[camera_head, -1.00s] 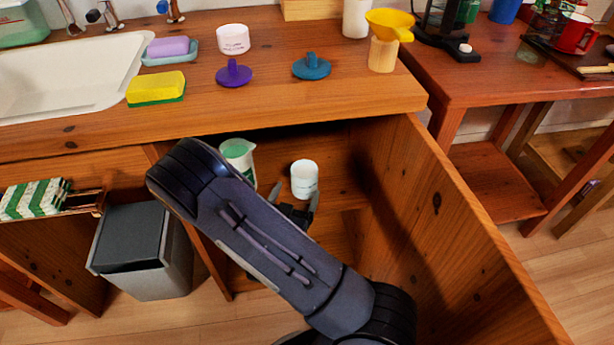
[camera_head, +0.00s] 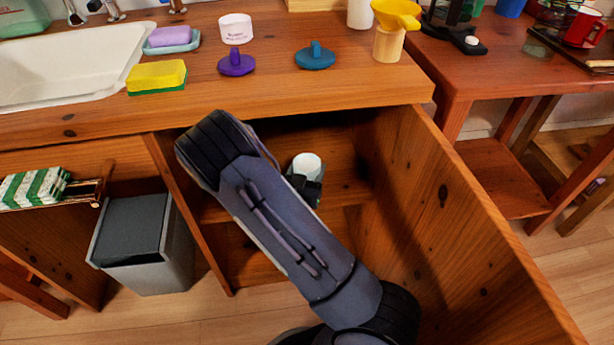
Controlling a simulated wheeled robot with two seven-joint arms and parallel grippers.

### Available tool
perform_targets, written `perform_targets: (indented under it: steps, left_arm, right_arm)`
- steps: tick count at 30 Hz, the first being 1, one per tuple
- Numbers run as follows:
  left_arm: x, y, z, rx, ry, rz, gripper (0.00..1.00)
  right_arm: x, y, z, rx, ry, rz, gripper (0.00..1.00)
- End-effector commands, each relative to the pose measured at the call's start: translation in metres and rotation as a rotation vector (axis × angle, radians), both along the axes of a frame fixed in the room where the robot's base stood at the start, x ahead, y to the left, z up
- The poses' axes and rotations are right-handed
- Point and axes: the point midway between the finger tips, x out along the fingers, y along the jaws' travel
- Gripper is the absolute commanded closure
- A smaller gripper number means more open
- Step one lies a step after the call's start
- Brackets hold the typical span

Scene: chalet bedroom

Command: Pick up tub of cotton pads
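A small white tub (camera_head: 308,164) stands upright inside the open cabinet compartment under the counter. Its lower part is hidden behind my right gripper. My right gripper (camera_head: 307,186) is at the tub, with its dark parts against the tub's near side; my forearm hides much of it. I cannot tell whether its fingers are closed on the tub. Another white tub (camera_head: 236,28), with small print on its side, stands on the counter top. The print on neither tub is readable. My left gripper is not in view.
The cabinet's side panel (camera_head: 441,190) stands right of my arm, and the counter (camera_head: 290,100) overhangs the compartment. A purple stopper (camera_head: 236,64), a teal stopper (camera_head: 316,57) and a yellow sponge (camera_head: 156,76) lie on top. A grey bin (camera_head: 148,262) stands left.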

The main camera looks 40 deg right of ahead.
Motion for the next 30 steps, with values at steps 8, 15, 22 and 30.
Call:
perform_targets:
  steps: [8,15,22,30]
  left_arm:
    - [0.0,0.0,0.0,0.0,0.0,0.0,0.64]
    - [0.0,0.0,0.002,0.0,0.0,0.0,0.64]
    - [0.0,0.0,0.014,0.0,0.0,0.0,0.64]
    - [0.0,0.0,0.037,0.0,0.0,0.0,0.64]
  right_arm:
    - [0.0,0.0,0.0,-0.001,-0.001,0.0,0.71]
    - [0.0,0.0,0.004,0.0,-0.001,0.0,0.71]
    - [0.0,0.0,0.03,-0.001,-0.004,0.0,0.71]
    - [-0.035,-0.006,0.079,0.0,-0.001,-0.002,0.71]
